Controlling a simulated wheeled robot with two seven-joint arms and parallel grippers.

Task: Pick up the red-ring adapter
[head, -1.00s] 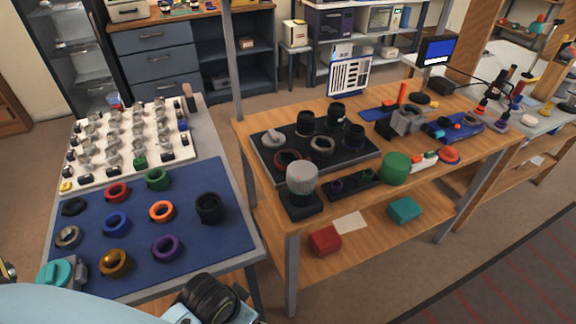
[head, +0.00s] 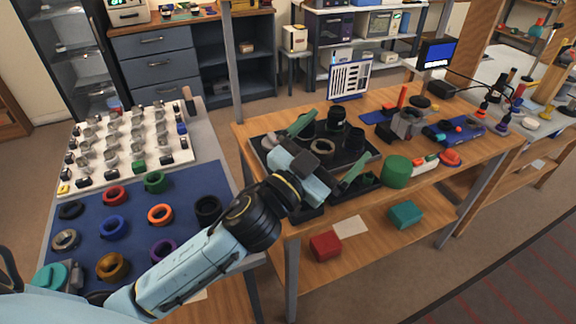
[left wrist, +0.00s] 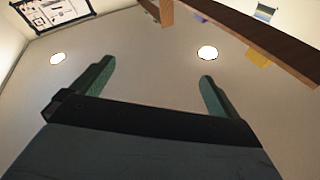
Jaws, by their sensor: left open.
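A ring with a red band (head: 115,195) lies on the blue mat (head: 190,190) at the left, among other coloured rings. A dark ring with a red rim stood at the left front of the black tray (head: 262,148) on the wooden table; my left arm now hides that spot. My left gripper (head: 330,147) is in front of and over the tray, its green fingers spread wide. In the left wrist view, the open fingers (left wrist: 157,72) have nothing between them and face a pale ceiling with round lights. My right gripper is not in view.
Black lens parts (head: 336,116) and a grey ring (head: 322,147) stand on the tray close to my fingers. A green cylinder (head: 396,171) stands right of it. A white board of small parts (head: 126,145) lies behind the blue mat.

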